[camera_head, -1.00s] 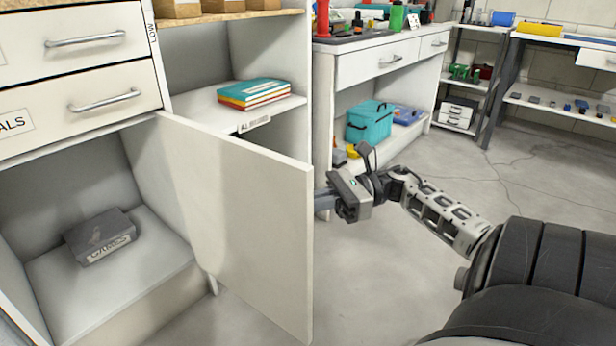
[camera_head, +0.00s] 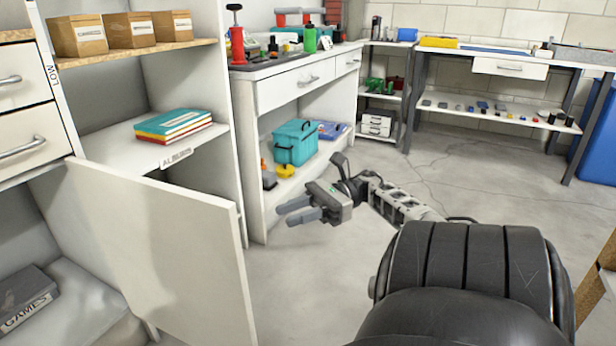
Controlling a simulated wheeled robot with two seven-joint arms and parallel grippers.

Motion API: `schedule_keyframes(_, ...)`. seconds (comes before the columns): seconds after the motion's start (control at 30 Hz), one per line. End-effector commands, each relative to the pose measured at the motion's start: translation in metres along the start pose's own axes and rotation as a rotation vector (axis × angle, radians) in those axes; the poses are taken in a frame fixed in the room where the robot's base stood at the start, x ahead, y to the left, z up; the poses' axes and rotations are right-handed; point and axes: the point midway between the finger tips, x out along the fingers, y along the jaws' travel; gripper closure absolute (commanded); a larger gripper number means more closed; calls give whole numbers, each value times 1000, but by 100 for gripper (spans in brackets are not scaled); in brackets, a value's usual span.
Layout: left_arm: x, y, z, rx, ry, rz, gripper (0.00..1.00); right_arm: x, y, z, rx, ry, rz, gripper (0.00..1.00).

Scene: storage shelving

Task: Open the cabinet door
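The cabinet door (camera_head: 165,250) is a plain white panel that stands swung open, hinged at its left near the middle of the unit. The open compartment to its left holds a grey box labelled GAMES (camera_head: 27,300). My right gripper (camera_head: 285,212) is to the right of the door's free edge, apart from it, with its two fingers spread and nothing between them. The door's handle is not visible from this side. My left gripper is not in view.
A shelf with colourful books (camera_head: 174,124) sits behind the door, below small cardboard boxes (camera_head: 130,30). A white workbench (camera_head: 300,88) with a teal case (camera_head: 295,143) on its lower shelf stands beyond my gripper. Open concrete floor (camera_head: 300,290) lies right of the door.

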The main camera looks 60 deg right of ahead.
Motion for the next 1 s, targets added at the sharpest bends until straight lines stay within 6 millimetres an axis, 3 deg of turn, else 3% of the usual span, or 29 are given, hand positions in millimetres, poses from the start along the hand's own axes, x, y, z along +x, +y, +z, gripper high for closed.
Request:
schedule_keyframes(0.1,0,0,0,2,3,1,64,-19,-1,0,0,0,-3,70)
schedule_keyframes(0.3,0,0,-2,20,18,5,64,-34,-1,0,-1,-1,0,70)
schedule_keyframes(1.0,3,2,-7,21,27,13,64,-28,-3,6,12,-10,-5,70)
